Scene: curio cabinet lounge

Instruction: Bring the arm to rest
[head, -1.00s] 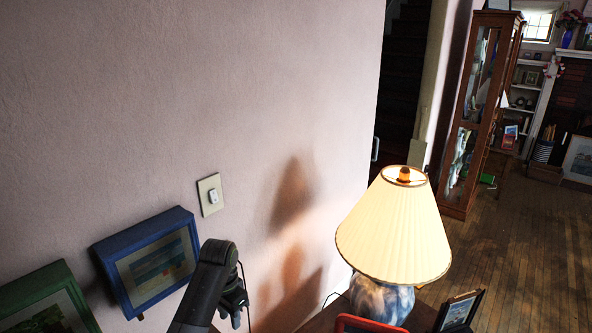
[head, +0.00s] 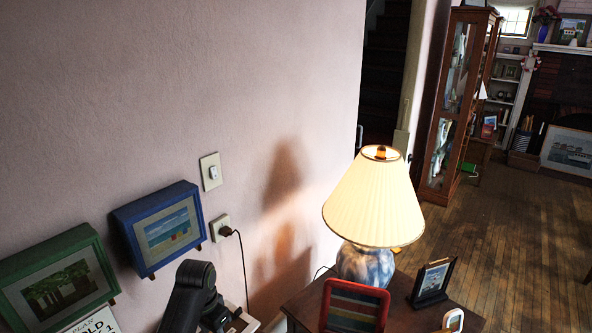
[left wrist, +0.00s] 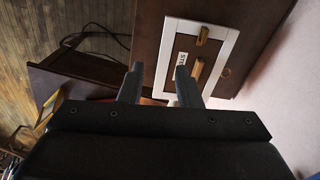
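My left arm comes up from the bottom edge of the head view, beside the wall, as a dark bent link (head: 190,291). In that view its fingers are not clearly made out. In the left wrist view my left gripper (left wrist: 158,76) has two dark fingers standing apart, with nothing held between them. Beyond the fingertips is a white-bordered panel (left wrist: 229,45) with a brown middle, a small label and gold-coloured pieces, against dark wood. I cannot tell whether the fingers touch anything. My right gripper is in neither view.
A lit lamp (head: 374,200) stands on a dark table (head: 397,318) with a red frame (head: 354,308) and a black frame (head: 432,281). Blue (head: 163,229) and green (head: 58,281) pictures and a plugged-in outlet (head: 220,228) are on the wall. The wooden floor (head: 520,230) at right is mostly clear.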

